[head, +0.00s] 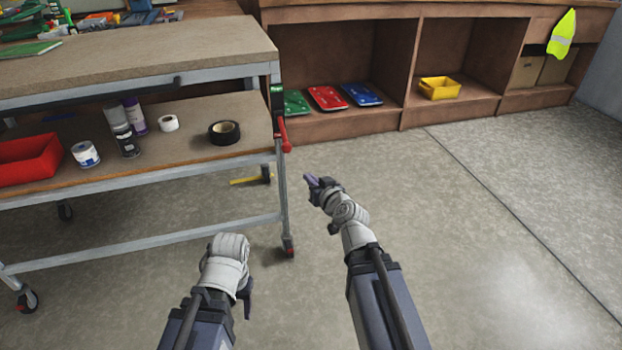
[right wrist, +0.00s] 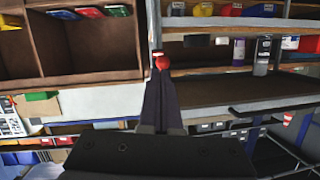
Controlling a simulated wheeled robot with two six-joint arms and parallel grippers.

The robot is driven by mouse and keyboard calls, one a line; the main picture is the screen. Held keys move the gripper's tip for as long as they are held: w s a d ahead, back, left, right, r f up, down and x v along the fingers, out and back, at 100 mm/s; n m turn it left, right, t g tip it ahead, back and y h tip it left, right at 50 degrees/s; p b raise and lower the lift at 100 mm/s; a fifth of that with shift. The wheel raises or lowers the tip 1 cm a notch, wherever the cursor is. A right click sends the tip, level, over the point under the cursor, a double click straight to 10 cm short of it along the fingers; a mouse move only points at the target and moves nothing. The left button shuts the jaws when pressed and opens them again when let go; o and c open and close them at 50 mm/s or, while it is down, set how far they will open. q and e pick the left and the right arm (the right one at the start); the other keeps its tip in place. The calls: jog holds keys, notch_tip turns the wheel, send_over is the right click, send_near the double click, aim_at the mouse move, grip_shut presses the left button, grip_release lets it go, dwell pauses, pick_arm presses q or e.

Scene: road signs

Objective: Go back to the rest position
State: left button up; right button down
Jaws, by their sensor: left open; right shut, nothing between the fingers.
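My left gripper (head: 247,298) is low in the head view, in front of the cart and over the floor. It is mostly hidden behind its white wrist, and only a dark part shows; it is open. My right gripper (head: 310,181) is to the right of the cart, reaching forward above the floor. Its fingers are closed together with nothing between them, as the right wrist view (right wrist: 162,85) also shows. Neither gripper visibly holds anything.
A metal-framed cart (head: 180,55) stands at the left, with a red handle (head: 284,135) near my right gripper. Its lower shelf carries a red bin (head: 28,160), cans and tape rolls. Wooden cubbies (head: 330,50) line the back. The floor at the right is clear.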

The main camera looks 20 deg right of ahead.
jog(key=s+a+f+n+g+y, duration=0.2)
jog(key=s+a+f+n+g, duration=0.2)
jog(key=s+a+f+g, duration=0.75)
jog(key=s+a+f+g+h, duration=0.1)
jog(key=s+f+g+h, duration=0.4)
jog(key=s, duration=0.7)
notch_tip(320, 180, up, 36)
jog(key=t+p, duration=0.1)
jog(key=p, duration=3.5)
jog(key=shift+h, duration=0.3)
